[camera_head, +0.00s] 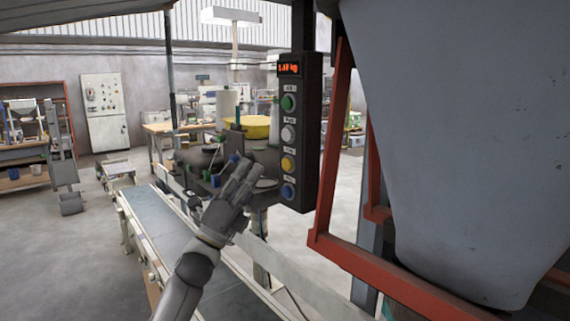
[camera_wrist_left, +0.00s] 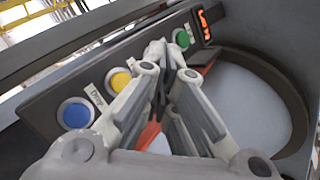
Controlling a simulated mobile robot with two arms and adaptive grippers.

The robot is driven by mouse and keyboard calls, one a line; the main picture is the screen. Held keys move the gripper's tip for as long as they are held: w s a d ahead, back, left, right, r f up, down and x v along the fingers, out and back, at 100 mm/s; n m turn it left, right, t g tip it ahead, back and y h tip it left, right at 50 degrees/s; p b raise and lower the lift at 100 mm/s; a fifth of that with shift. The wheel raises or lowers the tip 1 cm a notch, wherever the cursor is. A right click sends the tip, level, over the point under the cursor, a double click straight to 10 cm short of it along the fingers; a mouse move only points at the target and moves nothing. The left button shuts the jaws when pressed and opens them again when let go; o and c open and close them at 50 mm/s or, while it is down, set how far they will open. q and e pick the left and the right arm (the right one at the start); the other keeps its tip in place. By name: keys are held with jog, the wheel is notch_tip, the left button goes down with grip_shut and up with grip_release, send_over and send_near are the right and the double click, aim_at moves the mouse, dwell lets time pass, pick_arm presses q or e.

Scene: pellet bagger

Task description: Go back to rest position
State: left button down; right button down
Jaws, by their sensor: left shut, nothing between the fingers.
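My left gripper (camera_head: 244,170) is shut and empty in the head view, held up in front of the machine, left of the control panel (camera_head: 300,130). The panel is a dark upright box with a red lit display (camera_head: 289,69) and green, white, yellow and blue buttons. In the left wrist view the shut fingers (camera_wrist_left: 160,52) point at the panel and hide part of it between the yellow button (camera_wrist_left: 120,82) and the green button (camera_wrist_left: 182,39). I cannot tell whether the fingertips touch it. My right gripper is not in view.
A large grey hopper (camera_head: 450,120) in a red frame (camera_head: 333,150) fills the right side. A conveyor (camera_head: 165,225) runs below my left arm. Open floor (camera_head: 60,260) lies to the left, with a white cabinet (camera_head: 104,112) and workbenches farther back.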

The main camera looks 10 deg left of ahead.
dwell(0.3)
